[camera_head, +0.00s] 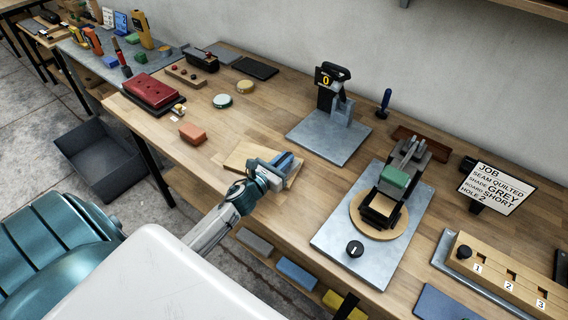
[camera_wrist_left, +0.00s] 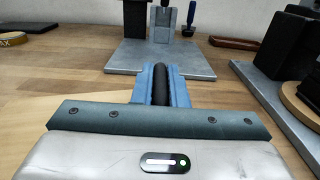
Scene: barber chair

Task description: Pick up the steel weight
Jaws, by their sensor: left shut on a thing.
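My left gripper (camera_head: 287,163) reaches in from the left over a pale wooden board (camera_head: 240,158) near the bench's front edge. In the left wrist view its blue fingers (camera_wrist_left: 161,82) are shut on a dark rounded thing (camera_wrist_left: 160,88), seen from behind. It may be the steel weight, but its full shape is hidden by the fingers. In the head view the fingers cover it. I cannot tell whether it touches the board. I see no other thing that is clearly a steel weight. My right gripper is not in view.
Behind the gripper stands a grey plate (camera_head: 300,137) with a yellow-digit gauge (camera_head: 325,80). To the right is a grey plate (camera_head: 330,240) with a press and green block (camera_head: 395,180). A job sign (camera_head: 492,188) stands further right. An orange block (camera_head: 192,133) lies to the left.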

